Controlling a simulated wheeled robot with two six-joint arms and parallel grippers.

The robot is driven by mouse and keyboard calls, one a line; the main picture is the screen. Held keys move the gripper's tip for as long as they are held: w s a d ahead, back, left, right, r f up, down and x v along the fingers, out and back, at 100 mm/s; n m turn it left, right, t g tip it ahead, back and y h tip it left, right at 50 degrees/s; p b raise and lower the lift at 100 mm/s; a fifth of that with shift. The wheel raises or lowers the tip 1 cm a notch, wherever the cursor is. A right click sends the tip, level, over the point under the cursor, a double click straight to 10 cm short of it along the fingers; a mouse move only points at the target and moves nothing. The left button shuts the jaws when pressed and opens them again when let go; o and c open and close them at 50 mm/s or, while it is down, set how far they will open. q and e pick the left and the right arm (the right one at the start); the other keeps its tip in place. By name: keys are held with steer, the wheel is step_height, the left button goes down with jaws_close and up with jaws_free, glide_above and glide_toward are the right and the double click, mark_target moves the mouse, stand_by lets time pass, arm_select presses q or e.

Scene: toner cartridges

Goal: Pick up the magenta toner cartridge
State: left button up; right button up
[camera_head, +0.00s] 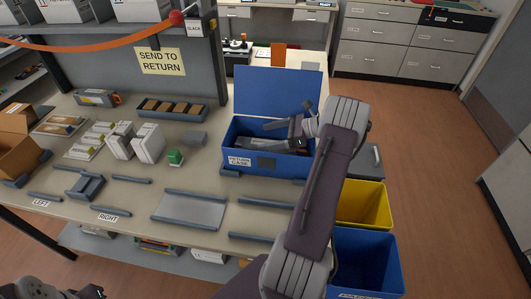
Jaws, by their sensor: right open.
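My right gripper (268,135) is open, its jaws reaching left over the open blue return case (283,164) with its lid raised. A dark grey shape shows inside the case beneath the gripper; I cannot tell whether it is a cartridge. No magenta surface is clearly visible, so I cannot point out the magenta toner cartridge. A grey cartridge-like unit with an orange end (97,97) lies at the back left of the table. Part of my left gripper (92,293) shows at the bottom left edge; its jaws are not clear.
The bench (140,200) holds grey rails, a grey tray (188,211), white boxes (148,140), a green item (175,157) and a dark sectioned tray (171,108). A yellow bin (362,204) and a blue bin (368,263) stand at its right.

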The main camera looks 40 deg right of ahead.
mark_target(238, 142)
steer(key=x, duration=0.8)
steer(key=shift+w+f, duration=0.2)
steer(key=shift+d+r, duration=0.1)
jaws_close()
